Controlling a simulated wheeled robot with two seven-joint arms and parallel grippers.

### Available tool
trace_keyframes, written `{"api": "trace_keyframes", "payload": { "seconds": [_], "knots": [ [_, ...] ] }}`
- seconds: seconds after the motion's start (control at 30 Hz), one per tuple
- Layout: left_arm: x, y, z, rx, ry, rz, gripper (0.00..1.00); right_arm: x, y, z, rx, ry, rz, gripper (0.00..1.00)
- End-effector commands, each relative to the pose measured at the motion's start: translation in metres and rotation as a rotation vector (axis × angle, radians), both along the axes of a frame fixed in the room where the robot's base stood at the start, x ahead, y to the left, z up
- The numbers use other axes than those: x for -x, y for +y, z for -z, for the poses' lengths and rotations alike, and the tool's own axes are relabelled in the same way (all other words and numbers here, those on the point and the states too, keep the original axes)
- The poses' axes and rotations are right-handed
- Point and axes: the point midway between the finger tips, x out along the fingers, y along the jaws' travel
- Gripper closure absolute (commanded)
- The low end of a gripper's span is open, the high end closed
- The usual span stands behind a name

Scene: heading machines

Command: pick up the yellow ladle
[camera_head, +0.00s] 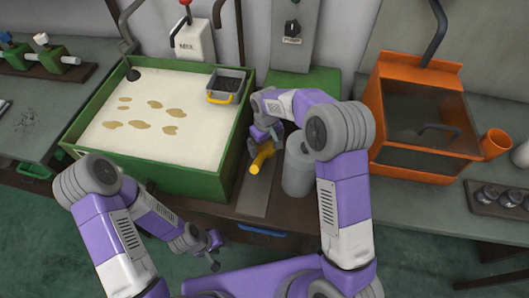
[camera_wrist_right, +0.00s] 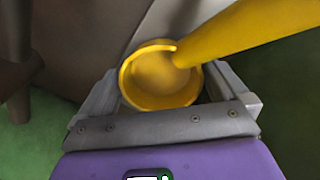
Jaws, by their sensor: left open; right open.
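The yellow ladle (camera_head: 261,158) is at the front edge of the bench, between the green tank and a grey cylinder, partly hidden by my right gripper. In the right wrist view the ladle's round bowl (camera_wrist_right: 150,86) lies between the spread fingers of my right gripper (camera_wrist_right: 163,75), and its handle runs to the upper right. I cannot tell whether a finger touches the bowl. My right gripper (camera_head: 264,141) is open over the ladle in the head view. My left gripper (camera_head: 213,250) is open and empty, low in front of the bench.
The green tank (camera_head: 205,182) of pale liquid with brown patches stands left of the ladle, with a grey basket (camera_head: 226,86) at its corner. The grey cylinder (camera_head: 297,172) stands close to the right.

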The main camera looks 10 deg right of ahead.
Motion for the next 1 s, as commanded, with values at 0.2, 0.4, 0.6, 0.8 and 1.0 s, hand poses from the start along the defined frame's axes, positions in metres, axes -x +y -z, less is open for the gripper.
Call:
{"api": "trace_keyframes", "payload": {
  "seconds": [0.2, 0.4, 0.6, 0.8, 1.0],
  "knots": [
    [0.0, 0.0, 0.002, 0.0, 0.0, 0.0, 0.57, 0.0, 0.0, 0.004, 0.0, -0.001, 0.0, 0.0],
    [0.0, 0.0, 0.001, 0.0, 0.0, 0.0, 0.57, 0.0, 0.0, 0.004, 0.0, -0.001, 0.0, 0.24],
    [0.0, 0.0, 0.001, 0.0, 0.0, 0.0, 0.57, 0.0, 0.0, 0.004, -0.001, -0.002, 0.0, 0.37],
    [0.0, 0.0, -0.002, 0.0, 0.0, 0.0, 0.57, -0.001, 0.0, -0.005, -0.002, -0.004, 0.0, 0.37],
    [0.0, 0.0, -0.019, 0.0, 0.0, 0.0, 0.57, -0.001, 0.0, -0.044, -0.003, -0.006, 0.0, 0.37]
  ]
}}
